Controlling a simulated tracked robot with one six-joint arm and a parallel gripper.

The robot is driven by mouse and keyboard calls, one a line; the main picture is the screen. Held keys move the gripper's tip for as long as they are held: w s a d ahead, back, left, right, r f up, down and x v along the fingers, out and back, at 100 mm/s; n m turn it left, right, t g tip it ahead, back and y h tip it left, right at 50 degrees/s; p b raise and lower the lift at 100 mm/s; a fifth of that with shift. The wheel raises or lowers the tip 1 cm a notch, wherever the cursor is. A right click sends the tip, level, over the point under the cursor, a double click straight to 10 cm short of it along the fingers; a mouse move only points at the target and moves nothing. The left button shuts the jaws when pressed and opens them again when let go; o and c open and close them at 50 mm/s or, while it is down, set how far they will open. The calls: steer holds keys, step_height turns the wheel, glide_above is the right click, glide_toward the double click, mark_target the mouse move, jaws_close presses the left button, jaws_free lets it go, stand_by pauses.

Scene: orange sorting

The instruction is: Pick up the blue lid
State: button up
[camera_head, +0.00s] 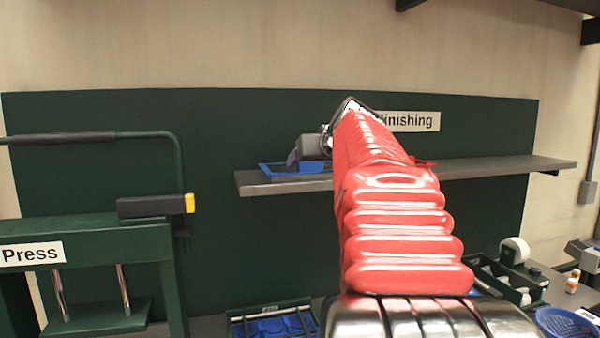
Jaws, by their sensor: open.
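A flat blue piece with a raised rim (285,177), which looks like the blue lid, lies on the left end of the grey shelf (370,178). My red-sleeved arm reaches up and away to the shelf. My gripper (293,160) is at the arm's far end, just above or at the blue piece. It is open; its fingertips are small and partly hidden, and I cannot tell whether they touch the piece. The arm hides the middle of the shelf and part of the "Finishing" sign (405,121).
The green press (90,235) stands at the left with its handle raised. A dark crate with blue parts (232,330) is at the bottom centre. A green crate (530,285), a small bottle (572,282) and a blue basket (568,325) are at lower right. The shelf's right end looks clear.

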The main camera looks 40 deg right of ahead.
steer(key=shift+c, duration=0.6)
steer(key=c, duration=1.1)
steer(key=shift+o, duration=0.2)
steer(key=shift+r, duration=0.15)
step_height(320, 180, up, 10)
stand_by(0.4)
